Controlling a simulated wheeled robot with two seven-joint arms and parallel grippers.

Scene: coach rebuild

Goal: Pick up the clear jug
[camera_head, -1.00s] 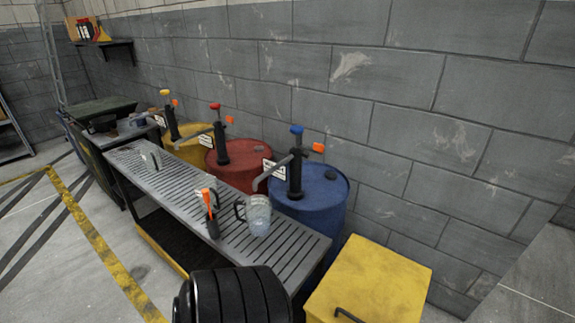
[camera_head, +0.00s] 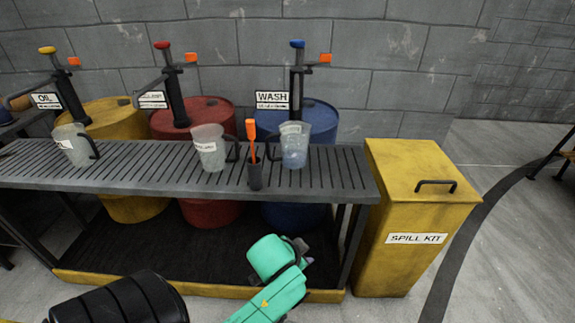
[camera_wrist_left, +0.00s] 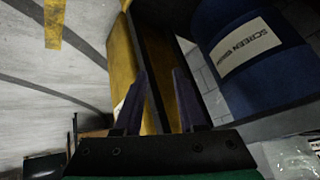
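Three translucent jugs with dark handles stand upright on the slatted grey bench (camera_head: 130,180) in the head view: a left jug (camera_head: 73,145), a middle jug (camera_head: 208,149) and a right jug (camera_head: 294,150). The right jug looks bluish, with a blue drum behind it; I cannot tell which one the task means. My left gripper (camera_head: 302,250) is below the bench top, at its front right, apart from every jug. In the left wrist view its two dark fingers (camera_wrist_left: 160,85) are spread with nothing between them. My right gripper is not in view.
An orange-handled tool in a dark holder (camera_head: 254,160) stands between the middle and right jugs. Yellow (camera_head: 118,120), red (camera_head: 210,112) and blue (camera_head: 322,118) drums with pumps stand behind the bench. A yellow spill kit box (camera_head: 415,205) is at the right.

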